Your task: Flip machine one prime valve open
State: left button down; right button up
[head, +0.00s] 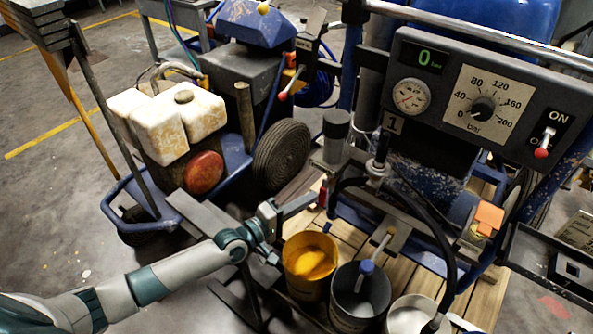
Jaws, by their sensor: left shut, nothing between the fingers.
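Machine one is the blue line striper at the right, with a plate marked 1 (394,123) under its control panel (490,95). A small red-handled lever (323,191) stands roughly upright at the machine's lower left, below the grey cylinder (337,135); it looks like the prime valve handle. My left gripper (312,200) is shut and empty. Its fingertips are just left of the red handle; I cannot tell whether they touch it. My right gripper is not in view.
A yellow paint bucket (310,262), a dark bucket (360,300) and a whitish bucket (410,315) stand below the gripper on wooden slats. A black hose (440,240) curves down at the right. A second machine (190,130) with a wheel stands at the left.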

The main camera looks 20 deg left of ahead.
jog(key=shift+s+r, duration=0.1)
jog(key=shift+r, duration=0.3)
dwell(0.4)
